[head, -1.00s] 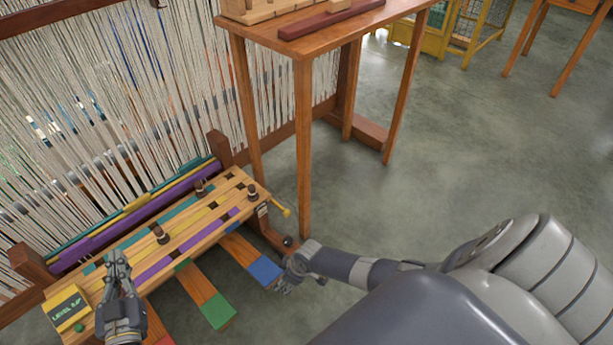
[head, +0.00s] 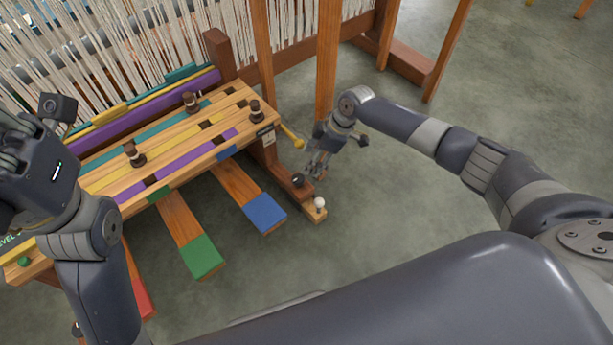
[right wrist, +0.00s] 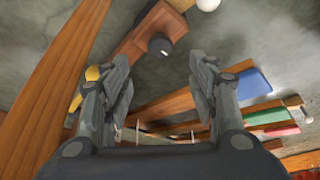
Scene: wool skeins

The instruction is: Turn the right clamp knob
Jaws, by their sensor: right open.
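A black round knob (head: 297,180) sits on the wooden beam at the loom's right side. It also shows in the right wrist view (right wrist: 159,46), ahead of and between the fingers. A yellow handle (head: 291,136) sticks out from the bench's right end; in the wrist view it (right wrist: 92,74) is partly behind the left finger. I cannot tell which one is the clamp knob. My right gripper (head: 317,172) is open and empty, just right of the black knob. My left gripper (head: 18,140) is at the far left, its fingers unclear.
The slatted bench (head: 175,140) carries several dark brown pegs. Blue (head: 265,213) and green (head: 202,256) pedals lie below it. A white ball (head: 320,203) stands at the beam's end. A wooden table leg (head: 327,60) rises behind my right gripper. Floor on the right is clear.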

